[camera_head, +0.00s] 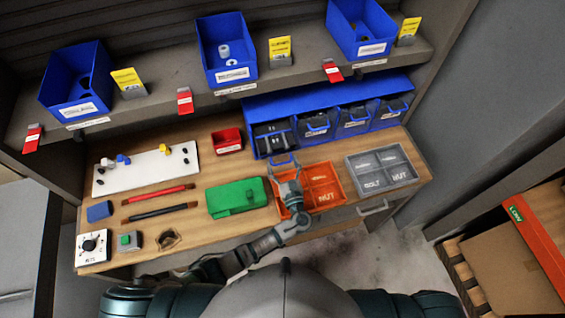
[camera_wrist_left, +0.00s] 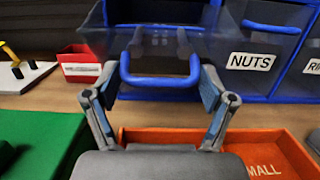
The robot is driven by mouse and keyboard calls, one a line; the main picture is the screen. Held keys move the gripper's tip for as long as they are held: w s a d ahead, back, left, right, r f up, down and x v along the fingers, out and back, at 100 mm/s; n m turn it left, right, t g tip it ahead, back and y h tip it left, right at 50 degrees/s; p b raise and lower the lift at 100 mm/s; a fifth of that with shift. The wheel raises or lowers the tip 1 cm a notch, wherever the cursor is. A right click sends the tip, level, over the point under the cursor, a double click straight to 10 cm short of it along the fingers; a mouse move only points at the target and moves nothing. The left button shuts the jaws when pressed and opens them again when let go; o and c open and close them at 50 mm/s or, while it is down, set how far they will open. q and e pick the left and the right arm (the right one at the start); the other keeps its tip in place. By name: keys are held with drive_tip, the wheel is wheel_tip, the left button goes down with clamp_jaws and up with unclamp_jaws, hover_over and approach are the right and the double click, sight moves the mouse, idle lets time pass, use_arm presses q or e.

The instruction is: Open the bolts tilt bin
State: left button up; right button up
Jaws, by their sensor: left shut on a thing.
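A blue rack (camera_head: 262,108) of tilt bins stands at the back of the bench. Its leftmost bin (camera_head: 272,136) leans out at the front, and dark contents show inside; its label is hidden. My left gripper (camera_head: 284,163) is shut on this bin's blue handle (camera_wrist_left: 160,80). In the left wrist view, the two fingers (camera_wrist_left: 160,92) are on either side of the handle, and the bin's see-through front (camera_wrist_left: 160,42) is tilted toward me. The bin to its right, labelled NUTS (camera_wrist_left: 250,62), is closed. My right gripper is not in view.
Below my left gripper lies an orange divided tray (camera_head: 322,185), with a green case (camera_head: 237,197) to its left and a grey BOLT and NUT tray (camera_head: 382,171) to its right. A small red bin (camera_head: 227,141) stands left of the rack. A shelf (camera_head: 160,88) overhangs the bench.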

use_arm(q)
drive_tip(key=shift+f, duration=0.3)
drive_tip(key=o, duration=1.5)
drive_tip(key=shift+o, duration=0.2)
drive_tip(key=shift+w, duration=0.2)
drive_tip(key=shift+r, duration=0.1)
drive_tip(key=v, duration=1.2)
drive_tip(key=shift+d, duration=0.1)
